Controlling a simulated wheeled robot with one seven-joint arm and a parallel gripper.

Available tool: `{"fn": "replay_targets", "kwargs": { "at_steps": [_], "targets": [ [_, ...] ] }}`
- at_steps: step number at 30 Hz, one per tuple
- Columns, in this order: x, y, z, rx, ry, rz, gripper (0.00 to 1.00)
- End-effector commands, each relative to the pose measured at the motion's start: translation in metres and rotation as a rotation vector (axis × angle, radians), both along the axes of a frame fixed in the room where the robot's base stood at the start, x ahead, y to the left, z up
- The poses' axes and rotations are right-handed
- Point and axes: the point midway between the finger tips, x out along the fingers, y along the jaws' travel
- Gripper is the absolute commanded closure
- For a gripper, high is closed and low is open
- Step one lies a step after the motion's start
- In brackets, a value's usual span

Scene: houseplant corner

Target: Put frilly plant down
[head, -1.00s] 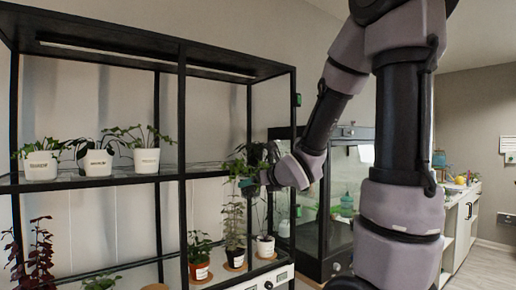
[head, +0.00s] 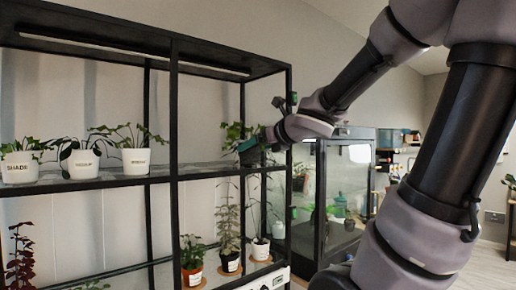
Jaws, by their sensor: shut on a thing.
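My gripper (head: 254,148) is at the right end of the rack's middle shelf (head: 205,169), shut on a leafy green plant (head: 234,133). The plant's leaves show above and left of the gripper, just over shelf height. Its pot is mostly hidden by the gripper, and I cannot tell whether it touches the shelf. The leaves are too small to confirm that this is the frilly plant.
Three white-potted plants stand on the left of the middle shelf; the leftmost pot (head: 20,168) reads "SHADE". Its right part looks clear. A black post (head: 173,120) divides the front. Several plants stand below. A glass cabinet (head: 345,190) stands right.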

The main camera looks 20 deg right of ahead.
Motion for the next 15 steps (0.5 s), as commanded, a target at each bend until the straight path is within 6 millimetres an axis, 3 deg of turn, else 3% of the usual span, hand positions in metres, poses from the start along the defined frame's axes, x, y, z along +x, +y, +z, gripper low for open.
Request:
{"fn": "replay_targets", "kwargs": {
  "at_steps": [15],
  "targets": [
    [0.060,0.020,-0.001,0.000,0.001,0.001,0.75]
  ]
}}
